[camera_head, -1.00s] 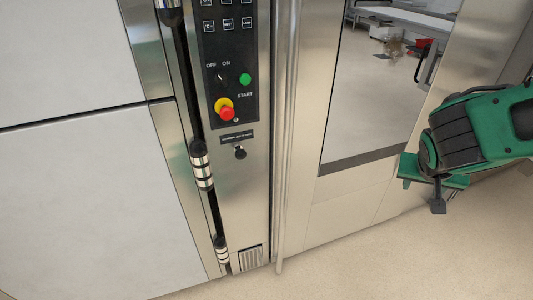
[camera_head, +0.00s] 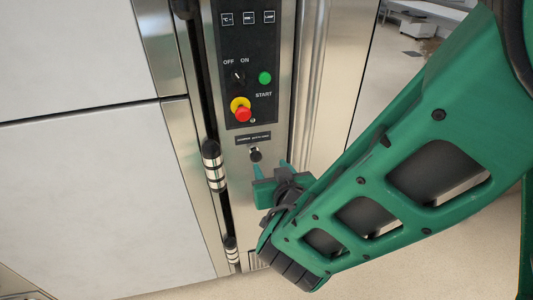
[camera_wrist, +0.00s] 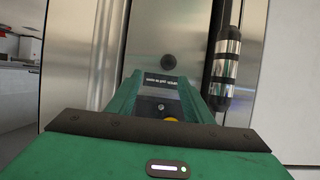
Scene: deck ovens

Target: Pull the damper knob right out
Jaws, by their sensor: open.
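The damper knob (camera_head: 256,155) is a small round black knob on the steel oven front, just below a dark label plate (camera_head: 253,138). In the wrist view the knob (camera_wrist: 168,62) shows beyond the label, a short way past the fingers. My gripper (camera_head: 270,170) is open and empty, close below and right of the knob in the head view. Its fingers (camera_wrist: 160,95) do not appear to touch the knob. How far out the knob stands is hard to tell.
Above the knob is a control panel (camera_head: 248,60) with a red and yellow emergency button (camera_head: 241,110) and a green start button (camera_head: 265,78). A black and steel hinge (camera_head: 213,165) stands at left. A vertical steel door edge (camera_head: 308,80) runs at right.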

